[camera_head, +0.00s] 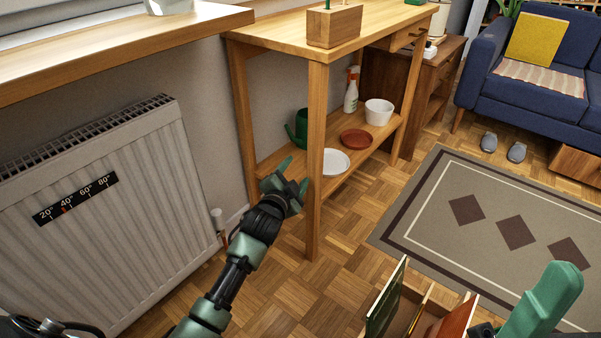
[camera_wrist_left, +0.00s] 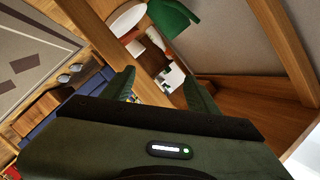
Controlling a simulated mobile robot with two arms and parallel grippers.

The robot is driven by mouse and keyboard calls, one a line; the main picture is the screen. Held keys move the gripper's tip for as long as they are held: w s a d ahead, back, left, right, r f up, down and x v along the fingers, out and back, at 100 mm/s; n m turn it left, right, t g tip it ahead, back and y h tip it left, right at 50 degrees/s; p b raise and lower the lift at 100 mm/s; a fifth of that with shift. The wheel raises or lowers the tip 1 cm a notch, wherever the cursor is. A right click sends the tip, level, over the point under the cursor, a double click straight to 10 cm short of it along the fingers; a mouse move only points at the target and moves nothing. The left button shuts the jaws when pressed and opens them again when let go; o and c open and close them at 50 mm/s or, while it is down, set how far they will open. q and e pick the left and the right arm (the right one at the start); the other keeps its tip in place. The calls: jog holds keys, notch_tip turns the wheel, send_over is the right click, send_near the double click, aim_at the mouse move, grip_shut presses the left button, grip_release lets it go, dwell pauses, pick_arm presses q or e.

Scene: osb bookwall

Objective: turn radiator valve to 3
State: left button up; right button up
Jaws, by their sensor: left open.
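The white radiator (camera_head: 110,215) stands at the left of the head view. A small white valve knob (camera_head: 217,216) sits at its lower right side, with a copper-coloured pipe below it. The marks on the knob are too small to read. My left gripper (camera_head: 293,177) is open and empty, to the right of the valve and apart from it, by the wooden bench's front leg. Its spread fingers also show in the left wrist view (camera_wrist_left: 160,92), where I cannot make out the valve. A green finger-like part of my right arm (camera_head: 548,298) shows at bottom right; its jaw state cannot be seen.
A wooden bench (camera_head: 318,160) stands right of the radiator; its lower shelf holds a green watering can (camera_head: 298,130), white plate (camera_head: 335,161), red saucer (camera_head: 356,139) and white pot (camera_head: 379,111). A windowsill (camera_head: 120,47) overhangs the radiator. A compartmented wooden box (camera_head: 411,312) is at bottom.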

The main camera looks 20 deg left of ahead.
pick_arm(q)
jog(key=shift+s+d+r+t+h, duration=0.15)
jog(key=shift+s+d+r+t, duration=0.1)
jog(key=shift+d+r, duration=0.25)
jog(key=shift+s+d+r+t+h, duration=0.15)
jog(key=shift+s+d+r+t, duration=0.1)
jog(key=shift+d+r, duration=0.25)
